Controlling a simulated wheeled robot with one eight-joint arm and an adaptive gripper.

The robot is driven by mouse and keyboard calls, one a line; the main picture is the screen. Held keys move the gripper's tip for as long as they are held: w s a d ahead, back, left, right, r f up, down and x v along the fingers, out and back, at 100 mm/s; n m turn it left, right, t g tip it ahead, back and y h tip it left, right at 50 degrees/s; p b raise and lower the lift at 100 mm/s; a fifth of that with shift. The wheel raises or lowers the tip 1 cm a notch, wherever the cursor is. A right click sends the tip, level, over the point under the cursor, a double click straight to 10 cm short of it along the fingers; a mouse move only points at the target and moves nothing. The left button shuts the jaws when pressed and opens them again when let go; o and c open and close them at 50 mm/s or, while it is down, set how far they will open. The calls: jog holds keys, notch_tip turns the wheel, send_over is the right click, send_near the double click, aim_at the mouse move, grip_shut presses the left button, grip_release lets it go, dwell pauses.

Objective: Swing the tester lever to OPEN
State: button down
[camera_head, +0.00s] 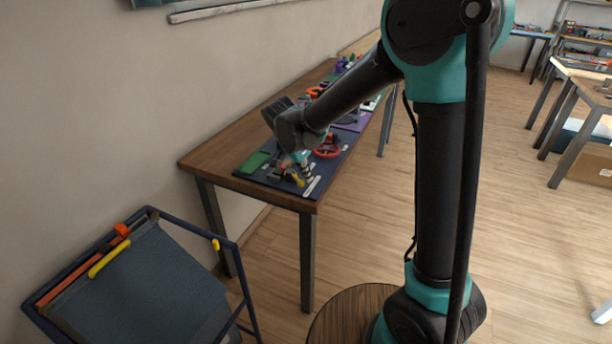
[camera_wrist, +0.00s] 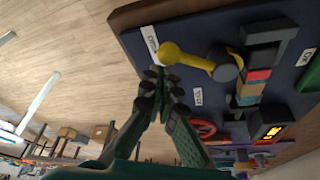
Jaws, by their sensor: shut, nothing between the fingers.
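The tester lever (camera_wrist: 192,59) is a yellow arm with a round knob, running from a dark round pivot (camera_wrist: 224,65) on a dark blue board. In the wrist view its knob end lies close to a white label (camera_wrist: 151,40). A second white label (camera_wrist: 197,98) lies farther along the board; I cannot read either one surely. My gripper (camera_wrist: 162,73) is shut and empty, its fingertips right beside the knob; I cannot tell whether they touch it. In the head view my gripper (camera_head: 300,160) is low over the board's near end, and the yellow lever (camera_head: 299,180) shows small below it.
Beside the pivot stand dark blocks with red and teal parts (camera_wrist: 255,82). A red handwheel (camera_head: 328,147) and a green pad (camera_head: 256,161) share the board (camera_head: 315,192). The board lies on a wooden table (camera_head: 212,159). A blue-framed cart (camera_head: 150,290) stands at the lower left.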

jog(key=w+d, duration=0.2)
jog(key=d, duration=0.1)
jog(key=shift+w+r, duration=0.15)
jog(key=shift+r, duration=0.2)
jog(key=v, duration=1)
jog(key=s+d+f+n+y, duration=0.1)
jog(key=s+d+f+n, duration=0.15)
jog(key=d, duration=0.55)
jog(key=s+d+f+n+y, duration=0.15)
jog(key=s+d+f, duration=0.25)
jog(key=d, duration=0.4)
jog(key=s+d+f+n, duration=0.2)
jog(key=s+d+f, duration=0.2)
jog(key=s, duration=0.2)
jog(key=s+d+f+n+t, duration=0.1)
jog(key=s+d+f+n, duration=0.2)
jog(key=s+d+f, duration=0.1)
jog(key=shift+s+d+n+t, duration=0.3)
jog(key=shift+s+d, duration=0.45)
jog(key=shift+s, duration=0.5)
